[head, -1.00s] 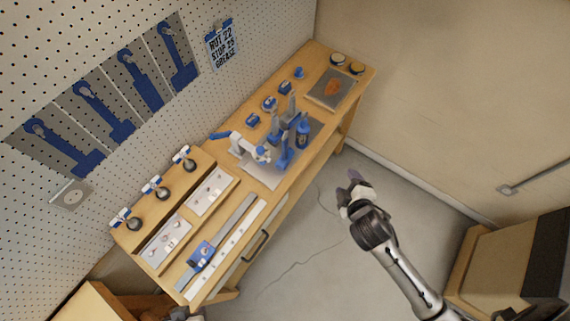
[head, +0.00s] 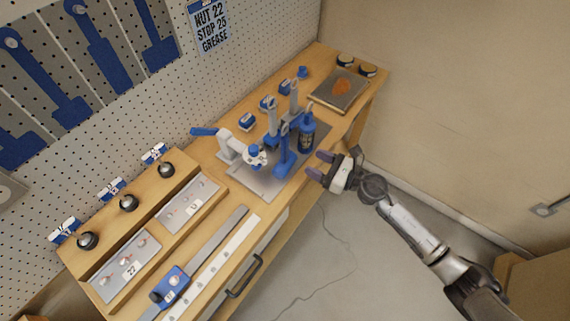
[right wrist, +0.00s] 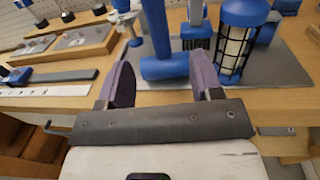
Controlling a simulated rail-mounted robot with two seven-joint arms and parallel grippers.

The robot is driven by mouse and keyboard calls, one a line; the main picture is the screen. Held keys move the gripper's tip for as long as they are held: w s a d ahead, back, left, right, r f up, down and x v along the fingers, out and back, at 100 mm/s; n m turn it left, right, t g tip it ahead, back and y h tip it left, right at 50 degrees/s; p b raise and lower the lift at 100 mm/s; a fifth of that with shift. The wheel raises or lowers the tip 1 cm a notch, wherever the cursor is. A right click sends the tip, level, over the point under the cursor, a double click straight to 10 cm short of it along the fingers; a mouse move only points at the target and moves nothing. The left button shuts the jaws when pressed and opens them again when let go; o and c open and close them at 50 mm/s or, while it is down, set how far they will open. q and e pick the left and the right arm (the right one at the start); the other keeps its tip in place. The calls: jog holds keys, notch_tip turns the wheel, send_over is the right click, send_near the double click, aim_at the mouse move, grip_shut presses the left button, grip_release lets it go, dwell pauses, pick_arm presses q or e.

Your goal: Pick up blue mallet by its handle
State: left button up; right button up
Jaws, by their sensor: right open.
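The blue mallet (head: 284,158) stands on its head on a grey mat at the bench's front edge, with its handle pointing up. In the right wrist view, its blue cylindrical head (right wrist: 165,68) lies level ahead of my fingers, and the blue handle (right wrist: 157,25) rises out of the top of the picture. My right gripper (head: 320,165) is open and empty, to the right of the mallet near the bench edge, apart from it in the head view. In the right wrist view, its two purple-grey fingers (right wrist: 162,78) frame the mallet head. My left gripper is not in view.
A blue caged, bottle-like item (head: 307,133) stands just right of the mallet, close to my right finger. Grey-handled tools (head: 271,115) stand behind it. A white press-like device (head: 232,147) is to the left. The floor before the bench is clear.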

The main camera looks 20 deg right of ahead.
aim_at(288, 150)
jog(key=x, duration=0.6)
jog(key=shift+r, duration=0.15)
jog(key=shift+p+x, duration=0.3)
jog(key=shift+x, duration=2.85)
jog(key=shift+s+a, duration=0.1)
jog(key=shift+a, duration=0.1)
jog(key=shift+c, duration=0.3)
grip_shut()
